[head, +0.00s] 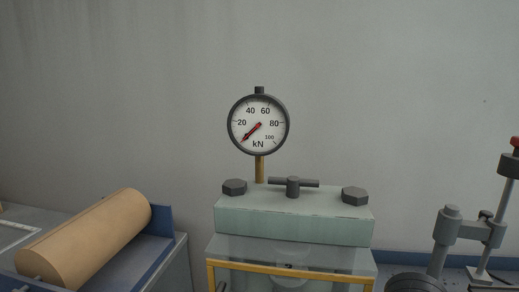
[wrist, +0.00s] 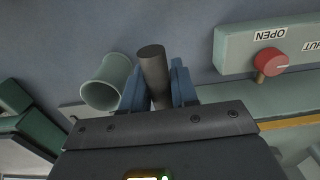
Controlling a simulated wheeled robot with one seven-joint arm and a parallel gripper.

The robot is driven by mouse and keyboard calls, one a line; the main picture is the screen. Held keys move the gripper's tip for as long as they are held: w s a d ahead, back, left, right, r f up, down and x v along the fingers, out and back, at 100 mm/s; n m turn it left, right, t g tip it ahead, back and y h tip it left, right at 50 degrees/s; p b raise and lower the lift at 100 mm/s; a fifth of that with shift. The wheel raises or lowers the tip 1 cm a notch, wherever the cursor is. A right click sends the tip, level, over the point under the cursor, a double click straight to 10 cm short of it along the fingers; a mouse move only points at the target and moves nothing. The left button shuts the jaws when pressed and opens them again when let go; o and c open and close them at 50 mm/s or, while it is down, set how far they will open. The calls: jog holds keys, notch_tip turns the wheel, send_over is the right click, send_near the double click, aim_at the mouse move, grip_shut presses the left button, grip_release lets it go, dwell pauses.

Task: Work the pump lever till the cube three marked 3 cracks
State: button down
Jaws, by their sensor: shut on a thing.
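In the wrist view my gripper (wrist: 158,88) is shut on a dark grey round rod, which looks like the pump lever (wrist: 153,66); its blue fingers lie on either side of it. My gripper is not in the head view. The press (head: 295,225) stands at the bottom centre of the head view. The gauge (head: 258,121) above it is marked in kN, and its red needle points to the low end, below 20. A small dark mark shows behind the press's clear guard (head: 235,250); I cannot make out the cube or any crack.
In the wrist view a red valve knob (wrist: 270,62) sits by OPEN and SHUT labels. A pale hollow tube (wrist: 106,83) is left of the rod. In the head view a tan cylinder (head: 90,240) lies at left, and a grey stand (head: 447,235) is at right.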

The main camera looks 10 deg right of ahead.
jog(key=r+p, duration=0.4)
jog(key=r, duration=0.1)
jog(key=shift+w+d, duration=0.1)
jog(key=shift+w, duration=0.25)
jog(key=r+p, duration=0.1)
jog(key=w+r+p, duration=0.1)
jog(key=r+p, duration=0.2)
jog(key=shift+w+d+r+p, duration=0.25)
jog(key=shift+w+p, duration=0.1)
jog(key=shift+f, duration=0.2)
jog(key=shift+s+a+f+b, duration=0.1)
jog(key=shift+s+f+b, duration=0.25)
jog(key=shift+f+b, duration=0.4)
jog(key=shift+s+a+f+b, duration=0.1)
jog(key=shift+s+f+b, duration=0.25)
jog(key=shift+f+b, duration=0.4)
jog(key=shift+s+a+f+b, duration=0.1)
jog(key=shift+s+f+b, duration=0.1)
jog(key=shift+f+b, duration=0.55)
jog(key=shift+s+f+b, duration=0.15)
jog(key=shift+f+b, duration=0.3)
jog(key=shift+f, duration=0.5)
jog(key=shift+s+a+f+b, duration=0.1)
jog(key=shift+s+f+b, duration=0.1)
jog(key=shift+f+b, duration=1.3)
jog(key=shift+f, duration=0.1)
jog(key=shift+p, duration=0.35)
